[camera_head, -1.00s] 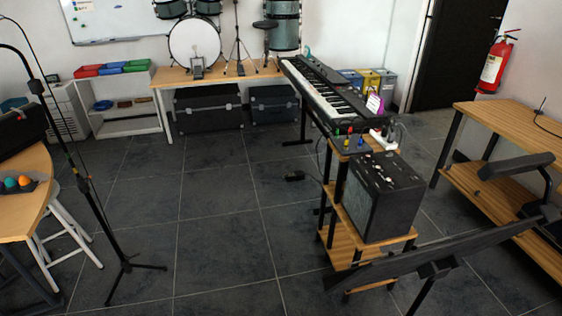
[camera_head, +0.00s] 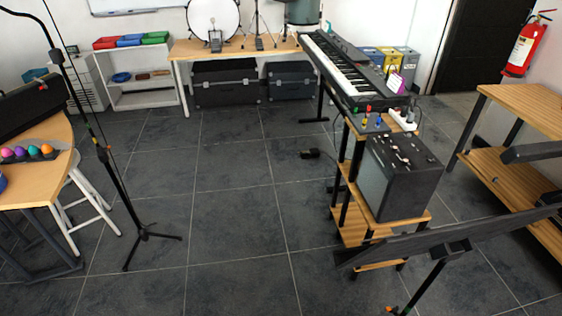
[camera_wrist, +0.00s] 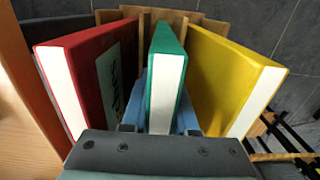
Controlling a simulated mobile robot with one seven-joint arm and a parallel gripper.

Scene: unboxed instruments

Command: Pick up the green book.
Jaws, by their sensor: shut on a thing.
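The green book (camera_wrist: 165,85) stands upright in the middle of the wrist view, its white page edge facing me. My gripper (camera_wrist: 168,100) is shut on it, with a bluish finger on each side and the dark gripper body in front. A red book (camera_wrist: 88,75) with a pale label stands to its left and a yellow book (camera_wrist: 225,75) to its right. Slatted wood (camera_wrist: 180,18) shows behind the books. The lower part of the green book is hidden by the gripper. Neither the books nor my gripper shows in the head view.
In the head view, a mic stand (camera_head: 140,232) is at left beside a round table (camera_head: 60,165) and white stool (camera_head: 85,205). An amplifier (camera_head: 400,180) on a wooden shelf stand and a keyboard (camera_head: 350,75) are right of centre. The tiled floor (camera_head: 230,215) between is mostly clear.

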